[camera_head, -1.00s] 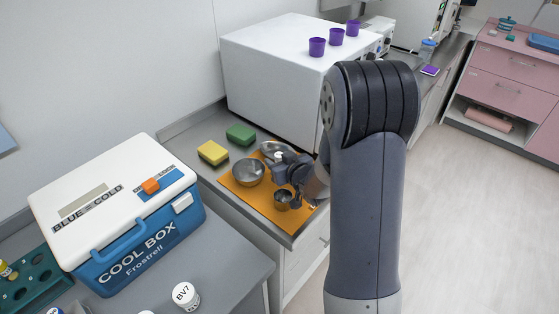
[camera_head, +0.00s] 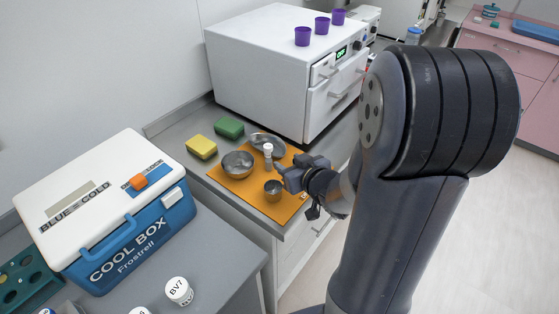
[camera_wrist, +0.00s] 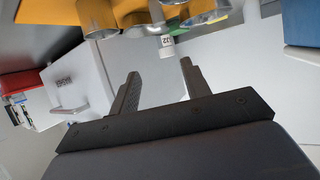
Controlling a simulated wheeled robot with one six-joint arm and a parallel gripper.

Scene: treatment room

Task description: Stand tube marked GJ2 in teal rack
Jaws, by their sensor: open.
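A small white-capped tube (camera_head: 268,151) stands among steel bowls on the orange mat in the head view. In the wrist view its labelled end (camera_wrist: 166,44) lies just beyond my fingertips; the label seems to end in "2", but I cannot read it surely. My gripper (camera_wrist: 160,70) is open, with nothing between its fingers. In the head view my gripper (camera_head: 281,174) is beside the tube, to its right and apart from it. The teal rack (camera_head: 40,291) is at the lower left edge, partly cut off, with numbered holes.
Steel bowls (camera_head: 238,163) and a small cup (camera_head: 273,190) crowd the orange mat (camera_head: 228,184). Yellow (camera_head: 201,147) and green (camera_head: 229,127) sponges lie behind. A cool box (camera_head: 110,215) stands beside the rack. A tube marked BV7 (camera_head: 179,291) stands in front. A white oven-like unit (camera_head: 265,75) is behind.

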